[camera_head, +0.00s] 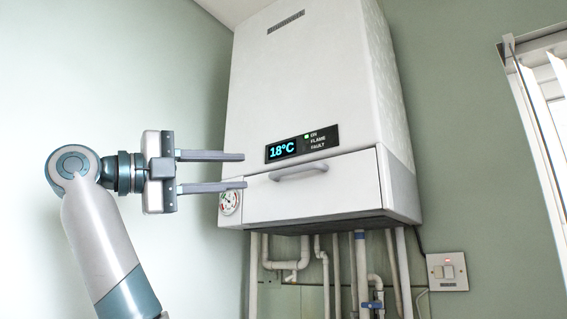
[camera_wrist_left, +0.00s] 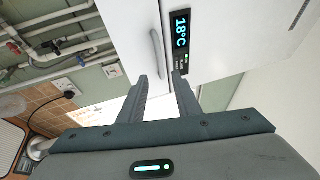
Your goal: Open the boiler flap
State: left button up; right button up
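The white boiler (camera_head: 305,85) hangs on the wall. Its flap (camera_head: 315,190) is the lower front panel, with a grey bar handle (camera_head: 304,172) near its top edge; the flap looks shut. My left gripper (camera_head: 244,172) is open and empty, its two fingers pointing right, to the left of the handle and apart from it in the head view. In the left wrist view, the handle (camera_wrist_left: 157,55) shows just beyond the left gripper's fingertips (camera_wrist_left: 160,78), on the flap (camera_wrist_left: 135,35). My right gripper is in neither view.
A display (camera_head: 302,144) reading 18°C sits above the flap and a round gauge (camera_head: 229,202) to its left. Pipes (camera_head: 325,268) run below the boiler. A wall switch (camera_head: 447,271) and a window with blinds (camera_head: 545,120) are at the right.

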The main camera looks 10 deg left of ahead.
aim_at(289, 171)
pick_arm(q)
jog(key=p+x, duration=0.5)
jog(key=x, duration=0.5)
jog(key=shift+r, duration=0.15)
jog(key=shift+p+x, duration=0.3)
jog(key=shift+x, duration=0.55)
jog(key=shift+f, duration=0.2)
grip_shut()
